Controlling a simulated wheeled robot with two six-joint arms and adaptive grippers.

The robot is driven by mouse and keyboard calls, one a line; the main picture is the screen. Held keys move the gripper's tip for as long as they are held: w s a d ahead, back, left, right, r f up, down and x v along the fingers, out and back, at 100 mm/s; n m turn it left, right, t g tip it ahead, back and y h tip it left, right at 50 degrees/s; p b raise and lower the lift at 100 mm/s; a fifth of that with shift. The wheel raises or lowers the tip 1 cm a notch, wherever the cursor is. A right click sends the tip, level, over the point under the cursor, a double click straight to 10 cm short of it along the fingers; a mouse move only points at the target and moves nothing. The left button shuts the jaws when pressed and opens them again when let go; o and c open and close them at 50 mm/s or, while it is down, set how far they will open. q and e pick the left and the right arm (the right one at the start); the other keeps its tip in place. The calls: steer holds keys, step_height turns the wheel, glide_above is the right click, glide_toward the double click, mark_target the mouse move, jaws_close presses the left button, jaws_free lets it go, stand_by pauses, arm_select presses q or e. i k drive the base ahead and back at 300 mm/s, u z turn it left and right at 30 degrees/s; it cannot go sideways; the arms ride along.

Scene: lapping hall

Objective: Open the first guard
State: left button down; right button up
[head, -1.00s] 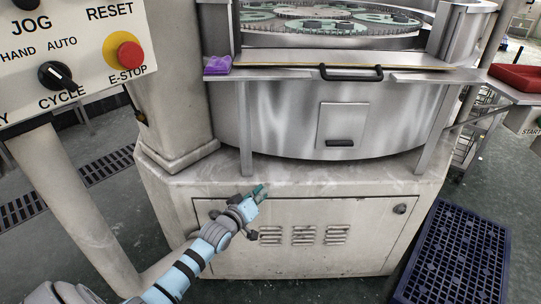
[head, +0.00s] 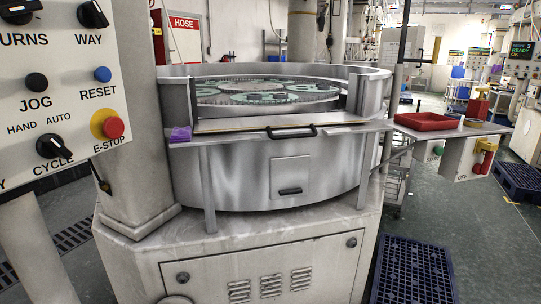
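The lapping machine's round steel tub (head: 235,165) stands in the middle of the head view, its green geared plates (head: 265,92) showing inside. A flat metal panel (head: 232,125) with a yellowish edge lies across the front rim, between two posts, and I take it for the guard. Neither of my grippers is in view, and nothing touches the handle.
A purple cloth (head: 180,134) lies at the left end of the front ledge. A control panel with an E-stop (head: 113,128) stands close on the left. A red tray (head: 426,121) sits on a shelf at right. A blue pallet (head: 412,272) lies on the floor.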

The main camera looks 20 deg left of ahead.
mark_target(268, 123)
steer(key=u, duration=1.25)
steer(key=i, duration=1)
steer(key=z, duration=2.15)
